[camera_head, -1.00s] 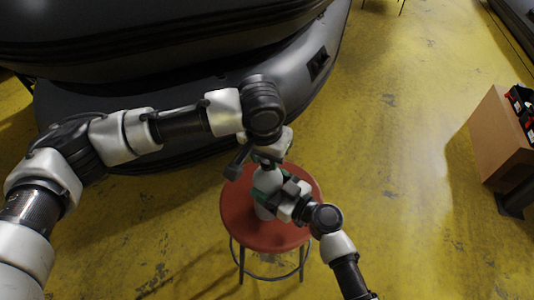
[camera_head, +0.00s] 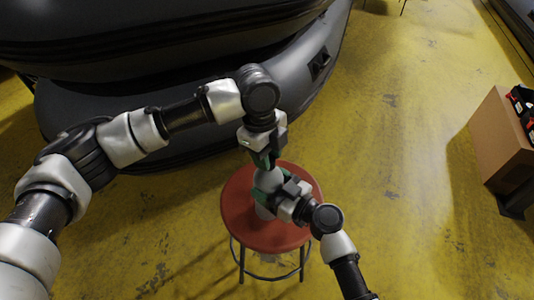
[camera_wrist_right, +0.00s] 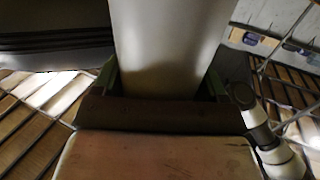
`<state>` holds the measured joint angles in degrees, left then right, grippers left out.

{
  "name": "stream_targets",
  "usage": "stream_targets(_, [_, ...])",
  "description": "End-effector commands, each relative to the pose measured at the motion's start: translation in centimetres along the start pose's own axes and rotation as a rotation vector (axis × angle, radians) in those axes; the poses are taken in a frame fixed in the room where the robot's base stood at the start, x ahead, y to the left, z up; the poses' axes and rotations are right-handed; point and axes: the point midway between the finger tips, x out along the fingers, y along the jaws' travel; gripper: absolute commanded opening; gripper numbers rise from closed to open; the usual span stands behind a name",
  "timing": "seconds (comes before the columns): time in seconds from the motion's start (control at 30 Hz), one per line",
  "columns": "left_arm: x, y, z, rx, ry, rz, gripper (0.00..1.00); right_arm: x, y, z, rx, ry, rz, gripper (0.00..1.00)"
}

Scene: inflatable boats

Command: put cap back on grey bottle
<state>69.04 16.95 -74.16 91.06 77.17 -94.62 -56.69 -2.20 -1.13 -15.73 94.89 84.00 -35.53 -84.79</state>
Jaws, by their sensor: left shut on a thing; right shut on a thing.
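The grey bottle (camera_head: 264,211) stands upright on the round red stool (camera_head: 238,222) in the head view. My right gripper (camera_head: 268,184) comes in from the lower right and is shut around the bottle's body. In the right wrist view the pale bottle (camera_wrist_right: 170,45) fills the space between its green-edged fingers. My left gripper (camera_head: 264,160) points down just above the bottle's top, shut on the cap. Its fingers hide the cap and the bottle's mouth, so I cannot tell whether cap and bottle touch.
A large dark inflatable boat (camera_head: 180,60) lies behind the stool at the upper left. A cardboard box (camera_head: 495,140) with red and black items stands at the right. The yellow floor between stool and box is clear.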

Motion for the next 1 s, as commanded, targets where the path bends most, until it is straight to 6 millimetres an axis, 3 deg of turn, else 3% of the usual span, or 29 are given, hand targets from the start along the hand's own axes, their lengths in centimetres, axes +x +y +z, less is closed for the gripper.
stream_targets(0.7, [0.07,-0.35,-0.25,1.436,-0.004,0.217,0.1,-0.03,0.0,0.06,0.0,-0.001,0.0,0.07])
stream_targets(0.9, [0.11,-0.33,-0.33,1.753,-0.004,0.264,0.1,-0.03,-0.01,0.07,0.0,-0.001,0.0,0.07])
stream_targets(1.0, [0.12,-0.33,-0.34,1.827,-0.003,0.276,0.1,-0.03,-0.01,0.07,0.0,-0.001,0.0,0.07])
